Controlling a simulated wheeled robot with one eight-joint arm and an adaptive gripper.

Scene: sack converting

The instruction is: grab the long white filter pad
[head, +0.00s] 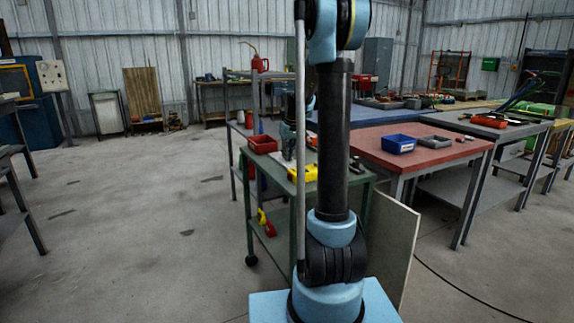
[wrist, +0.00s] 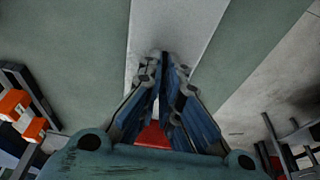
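The long white filter pad (wrist: 178,24) shows in the wrist view as a pale strip on a grey-green surface. It runs from the top edge down behind my fingers, which hide its lower part. My gripper (wrist: 164,58) points at it, with the fingertips close together over the strip. I cannot tell whether they touch the pad or have it between them. In the head view my arm column hides most of the gripper's area above the green cart (head: 268,178), and the pad cannot be made out clearly there.
On the cart are a red bin (head: 262,143) and a yellow item (head: 302,173). A blue bin (head: 398,144) and a grey tray (head: 435,141) sit on the red-topped table (head: 455,155) to the right. A pale board (head: 392,245) leans by the cart. The floor at left is clear.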

